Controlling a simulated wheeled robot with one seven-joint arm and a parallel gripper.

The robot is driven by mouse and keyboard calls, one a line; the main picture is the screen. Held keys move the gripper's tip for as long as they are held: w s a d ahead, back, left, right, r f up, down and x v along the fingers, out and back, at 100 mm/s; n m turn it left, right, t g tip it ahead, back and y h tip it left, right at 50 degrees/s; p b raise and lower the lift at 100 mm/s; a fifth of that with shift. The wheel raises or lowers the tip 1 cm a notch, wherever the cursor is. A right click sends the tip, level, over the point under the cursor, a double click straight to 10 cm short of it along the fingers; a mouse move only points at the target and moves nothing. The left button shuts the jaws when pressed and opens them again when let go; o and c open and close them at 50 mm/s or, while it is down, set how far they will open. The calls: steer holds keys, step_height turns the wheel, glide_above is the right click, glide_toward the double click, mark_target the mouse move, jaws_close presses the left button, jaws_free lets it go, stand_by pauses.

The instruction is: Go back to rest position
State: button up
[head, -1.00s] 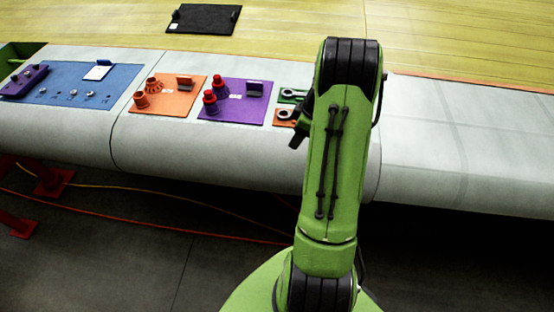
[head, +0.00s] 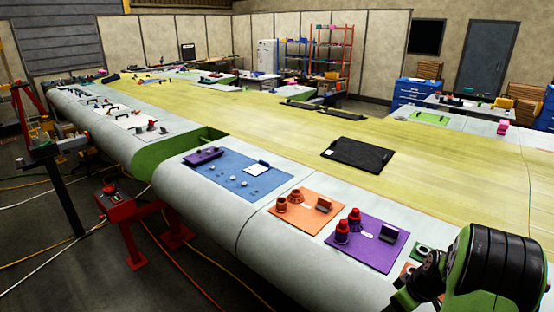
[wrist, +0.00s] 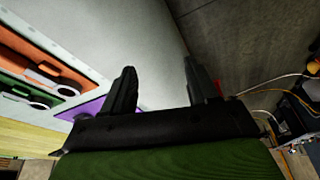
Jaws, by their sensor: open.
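My gripper (wrist: 160,88) shows in the wrist view with its two dark fingers spread apart and nothing between them. It is open beside the pale wing surface, with the dark floor on the other side. In the head view my green and black arm fills the lower right corner, and the fingertips are not clearly visible there. In the wrist view an orange mat (wrist: 62,72) and a green mat (wrist: 14,84) with ring-ended tools lie to the left of the fingers. Part of a purple mat (wrist: 88,108) shows behind the left finger.
The long wing (head: 215,225) runs across the head view. On it lie a blue mat (head: 218,175), an orange mat (head: 300,221), a purple mat (head: 376,257) with red parts, and a black mat (head: 357,153). A red stand (head: 128,232) and cables are on the floor.

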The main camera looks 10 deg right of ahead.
steer(key=s+a+r+m+t+h+b, duration=0.1)
steer(key=s+a+r+b, duration=0.15)
steer(key=a+r, duration=0.45)
steer(key=s+a+r+m+b, duration=0.15)
steer(key=s+a+r, duration=0.25)
steer(key=a, duration=0.5)
steer(key=s+a+m+t+b, duration=0.1)
steer(key=s+a+b, duration=0.3)
steer(key=s, duration=0.9)
steer(key=shift+s+a+m, duration=0.25)
steer(key=shift+a+m, duration=0.4)
steer(key=shift+a, duration=0.45)
steer(key=shift+r, duration=0.1)
